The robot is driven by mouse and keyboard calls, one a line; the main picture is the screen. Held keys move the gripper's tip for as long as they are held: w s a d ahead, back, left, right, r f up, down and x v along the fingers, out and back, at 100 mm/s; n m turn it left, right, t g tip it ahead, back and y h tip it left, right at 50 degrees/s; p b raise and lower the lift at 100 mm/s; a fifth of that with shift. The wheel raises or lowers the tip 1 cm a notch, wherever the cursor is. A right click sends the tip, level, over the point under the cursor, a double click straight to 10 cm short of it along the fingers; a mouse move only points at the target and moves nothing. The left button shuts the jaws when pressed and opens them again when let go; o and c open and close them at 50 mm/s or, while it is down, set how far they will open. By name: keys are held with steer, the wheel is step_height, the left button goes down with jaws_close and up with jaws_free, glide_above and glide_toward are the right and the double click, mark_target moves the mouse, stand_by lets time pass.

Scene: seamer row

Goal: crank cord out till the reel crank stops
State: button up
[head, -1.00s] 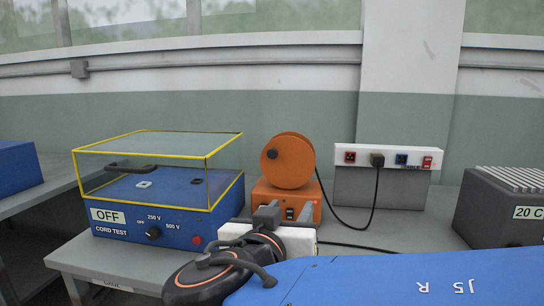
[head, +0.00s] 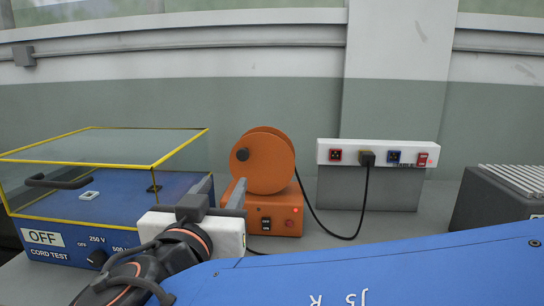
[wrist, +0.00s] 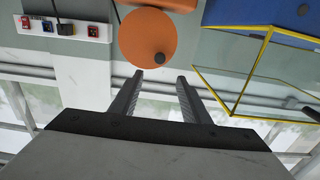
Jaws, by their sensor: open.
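The orange cord reel (head: 268,160) stands upright on its orange base (head: 275,212) on the bench. Its dark crank knob (head: 242,154) is at the left of the reel's face; the knob also shows in the wrist view (wrist: 159,59), near the disc's edge. A black cord (head: 362,205) runs from the reel to a plug (head: 367,158) in the white socket strip (head: 322,151). My gripper (head: 222,190) is open and empty, in front of and below the knob. In the wrist view my fingers (wrist: 160,75) point toward the reel, apart from the knob.
The blue cord tester (head: 60,215) with a yellow-edged clear cover (head: 150,165) stands close on the left, with an OFF sign (head: 44,238). A dark ribbed box (head: 500,205) is at the right.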

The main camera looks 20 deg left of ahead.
mark_target(242, 157)
steer(key=x, duration=1.6)
steer(key=shift+f, duration=0.1)
jaws_close()
